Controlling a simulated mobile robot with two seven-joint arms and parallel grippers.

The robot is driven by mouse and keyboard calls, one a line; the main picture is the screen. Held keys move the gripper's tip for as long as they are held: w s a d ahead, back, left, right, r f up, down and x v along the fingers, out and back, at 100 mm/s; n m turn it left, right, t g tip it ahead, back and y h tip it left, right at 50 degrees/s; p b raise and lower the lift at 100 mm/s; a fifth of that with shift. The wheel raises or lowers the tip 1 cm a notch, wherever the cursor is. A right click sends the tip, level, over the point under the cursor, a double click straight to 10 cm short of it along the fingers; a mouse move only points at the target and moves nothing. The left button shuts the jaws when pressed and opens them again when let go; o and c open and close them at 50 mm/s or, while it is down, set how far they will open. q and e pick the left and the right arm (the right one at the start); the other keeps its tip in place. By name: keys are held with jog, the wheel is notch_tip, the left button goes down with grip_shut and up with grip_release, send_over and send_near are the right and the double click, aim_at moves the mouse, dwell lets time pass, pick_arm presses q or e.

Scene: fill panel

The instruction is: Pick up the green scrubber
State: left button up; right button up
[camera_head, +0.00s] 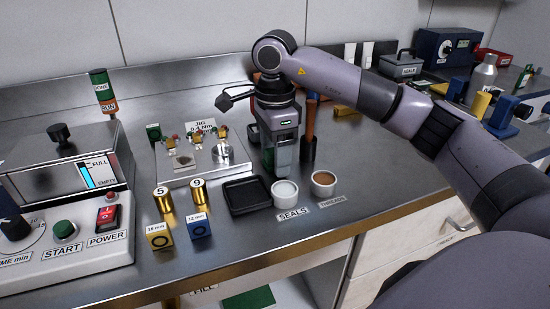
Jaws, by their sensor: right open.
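I cannot clearly make out a green scrubber. A small dark green block (153,132) stands at the back left of the jig plate. A flat green piece (249,299) shows below the counter's front edge, partly cut off by the picture. My right gripper (281,168) points down over the counter, behind the black tray and the white cup of seals. It is open. Something dark green shows at its left finger, but I cannot tell what it is. My left gripper is not in view.
A black tray (247,196), a seals cup (284,193) and a brown-filled cup (323,183) stand in front of my right gripper. A brown-handled tool (310,130) stands upright close to its right. The jig plate (193,160) and control box (70,240) lie left. Counter front right is clear.

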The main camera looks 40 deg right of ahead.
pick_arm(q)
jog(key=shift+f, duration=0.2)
pick_arm(e)
jog(key=c, duration=1.1)
jog(key=shift+r, duration=0.15)
pick_arm(q)
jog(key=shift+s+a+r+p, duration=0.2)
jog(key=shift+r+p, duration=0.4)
jog(key=shift+p, duration=0.35)
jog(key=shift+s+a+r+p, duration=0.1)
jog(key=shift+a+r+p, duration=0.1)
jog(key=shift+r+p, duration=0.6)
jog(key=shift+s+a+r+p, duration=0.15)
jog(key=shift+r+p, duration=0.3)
jog(key=shift+p, duration=0.65)
pick_arm(e)
jog(key=shift+r, duration=9.9)
